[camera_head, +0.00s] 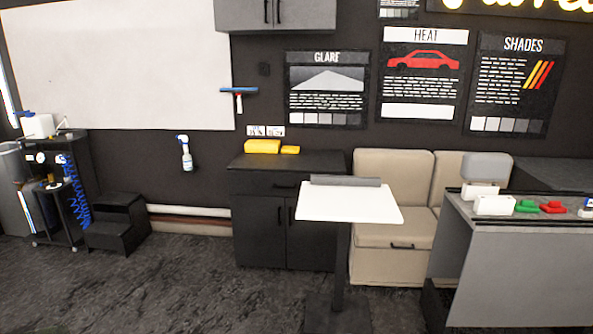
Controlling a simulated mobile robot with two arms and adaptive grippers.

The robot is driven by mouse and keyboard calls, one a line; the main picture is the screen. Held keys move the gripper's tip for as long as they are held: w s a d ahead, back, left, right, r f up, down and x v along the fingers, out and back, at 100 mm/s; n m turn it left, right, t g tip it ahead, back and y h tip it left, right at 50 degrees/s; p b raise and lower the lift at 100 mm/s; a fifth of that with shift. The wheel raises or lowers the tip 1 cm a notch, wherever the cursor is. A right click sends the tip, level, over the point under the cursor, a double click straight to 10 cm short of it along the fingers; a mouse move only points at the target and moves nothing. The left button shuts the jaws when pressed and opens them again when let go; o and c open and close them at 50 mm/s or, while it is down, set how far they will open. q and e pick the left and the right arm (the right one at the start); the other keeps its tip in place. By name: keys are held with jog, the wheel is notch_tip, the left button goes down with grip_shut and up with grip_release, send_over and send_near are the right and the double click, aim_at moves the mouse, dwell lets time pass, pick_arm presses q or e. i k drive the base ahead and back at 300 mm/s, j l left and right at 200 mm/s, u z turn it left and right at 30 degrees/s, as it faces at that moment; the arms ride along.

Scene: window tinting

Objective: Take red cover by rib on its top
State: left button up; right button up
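A small red cover (553,207) lies on top of the grey counter (463,207) at the right. A raised part shows on its top, but it is too small to make out the rib clearly. A similar green piece (526,206) lies just left of it. Neither of my grippers is in view.
A white box (494,205) stands left of the green piece, and a blue-and-white item (587,208) is at the right edge. A white-topped pedestal table (350,203) with a dark roll (345,181) stands left of the counter. Dark floor (190,285) is free at front left.

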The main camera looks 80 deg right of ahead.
aim_at(553, 206)
jog(key=z, duration=4.15)
